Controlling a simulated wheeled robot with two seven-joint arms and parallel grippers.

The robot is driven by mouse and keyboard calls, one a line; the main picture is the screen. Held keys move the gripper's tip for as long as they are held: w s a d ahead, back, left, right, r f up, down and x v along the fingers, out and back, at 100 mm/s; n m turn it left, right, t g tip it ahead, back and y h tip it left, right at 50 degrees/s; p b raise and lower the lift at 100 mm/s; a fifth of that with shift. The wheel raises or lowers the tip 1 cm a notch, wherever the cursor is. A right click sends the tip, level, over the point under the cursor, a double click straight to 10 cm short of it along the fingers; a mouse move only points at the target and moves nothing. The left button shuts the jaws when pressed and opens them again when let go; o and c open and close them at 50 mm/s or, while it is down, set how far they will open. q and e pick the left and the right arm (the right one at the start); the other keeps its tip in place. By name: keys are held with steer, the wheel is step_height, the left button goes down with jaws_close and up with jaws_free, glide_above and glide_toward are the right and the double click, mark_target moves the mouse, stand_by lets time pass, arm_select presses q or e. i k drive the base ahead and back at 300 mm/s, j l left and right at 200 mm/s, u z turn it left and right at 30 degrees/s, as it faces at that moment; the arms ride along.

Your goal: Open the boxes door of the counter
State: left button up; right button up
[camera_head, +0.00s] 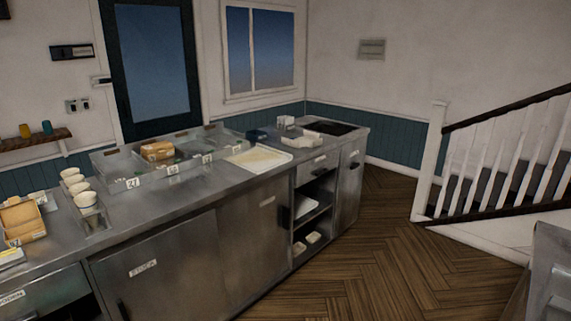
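A long stainless steel counter (215,195) runs from the lower left to the middle of the head view. Its front has a wide left door panel (165,285) with a white label (143,268) and a dark handle near its lower left. Beside it is a second door panel (250,235) with a small label (267,201). Both panels look shut. The label writing is too small to read, so I cannot tell which door is the boxes door. A narrow door (348,188) at the counter's right end also looks shut. Neither of my grippers is in view.
Open shelves (312,212) under a drawer (316,166) hold pale items. A glass-sided display tray (130,183), cups (86,198) and a white tray (276,160) stand on top. The wooden floor (385,255) in front is clear. A metal unit (552,268) stands at lower right, below the stairs.

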mark_target(253, 227)
steer(key=i+z, duration=0.25)
steer(key=i, duration=1.85)
steer(key=i+l+u, duration=0.65)
steer(key=l, duration=0.2)
steer(key=i+l+u, duration=0.2)
steer(key=l, duration=0.15)
steer(key=i+l+u, duration=0.2)
steer(key=l, duration=0.2)
steer(key=l+u, duration=0.2)
steer(key=l, duration=0.15)
